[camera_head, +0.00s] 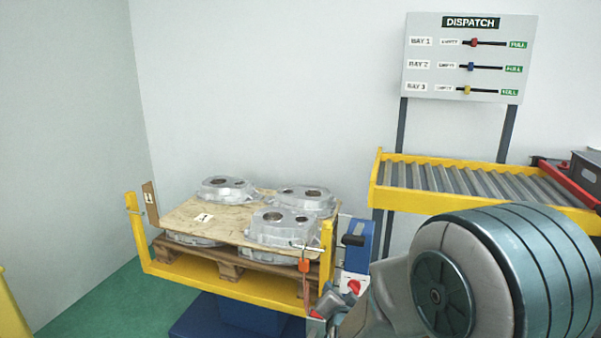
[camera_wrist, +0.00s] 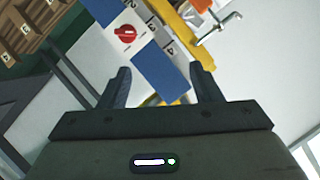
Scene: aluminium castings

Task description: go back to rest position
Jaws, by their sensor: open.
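My gripper (camera_wrist: 160,88) shows in the wrist view with its two dark fingers apart and nothing between them. Beyond the fingers is a blue and white control post (camera_wrist: 155,65) with a red knob (camera_wrist: 126,34) and a strip of numbers. In the head view my arm fills the lower right and hides most of the gripper. There the red knob (camera_head: 354,286) sits on the post (camera_head: 357,250), just left of my arm. I cannot tell from the head view how far the gripper is from the post.
A yellow-framed lift stand (camera_head: 215,287) holds a wooden pallet with a board (camera_head: 190,219) and several aluminium castings (camera_head: 282,229). A roller conveyor (camera_head: 470,180) stands at the right, under a dispatch board (camera_head: 468,57) with three sliders. Green floor (camera_head: 95,310) is clear at the lower left.

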